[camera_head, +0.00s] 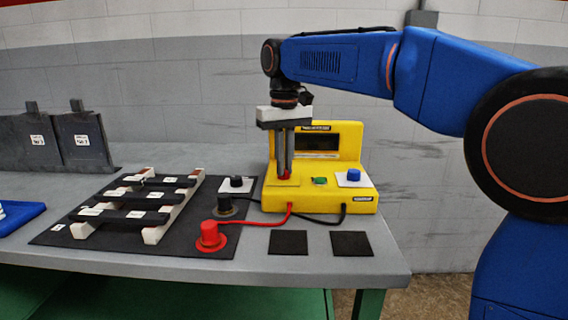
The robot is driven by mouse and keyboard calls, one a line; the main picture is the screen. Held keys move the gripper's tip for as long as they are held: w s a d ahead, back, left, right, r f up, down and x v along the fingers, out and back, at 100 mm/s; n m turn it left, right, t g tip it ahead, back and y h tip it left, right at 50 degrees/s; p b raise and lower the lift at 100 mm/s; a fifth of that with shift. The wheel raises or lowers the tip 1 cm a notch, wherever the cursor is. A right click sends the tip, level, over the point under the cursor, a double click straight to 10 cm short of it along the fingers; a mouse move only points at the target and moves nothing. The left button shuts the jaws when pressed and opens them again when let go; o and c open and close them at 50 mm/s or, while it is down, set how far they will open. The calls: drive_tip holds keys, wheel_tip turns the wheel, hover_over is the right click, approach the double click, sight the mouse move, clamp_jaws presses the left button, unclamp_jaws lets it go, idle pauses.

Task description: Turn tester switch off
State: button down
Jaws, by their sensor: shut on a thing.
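The yellow tester (345,203) stands on the grey bench, with a dark display window (321,142) in its upright back. On its lower deck are a red part (284,176) at the left, a small green part (320,180) in the middle and a blue knob (354,174) on a white plate at the right. My gripper (284,174) points straight down over the left of the deck, its fingers close together and shut on the red part, which they mostly hide. I cannot read which part is labelled as the switch or its position.
A red lead runs from the tester to a red plug (209,236), and a black lead to a black plug (225,205). A rack with dark bars (153,234) lies on a black mat at the left. Two black pads (288,242) lie in front. Dark plates (82,140) stand behind.

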drive_tip(key=shift+n, duration=0.4)
drive_tip(key=c, duration=1.9)
unclamp_jaws()
drive_tip(key=shift+o, duration=0.2)
wheel_tip(320, 180, up, 17)
drive_tip(key=shift+r, duration=0.2)
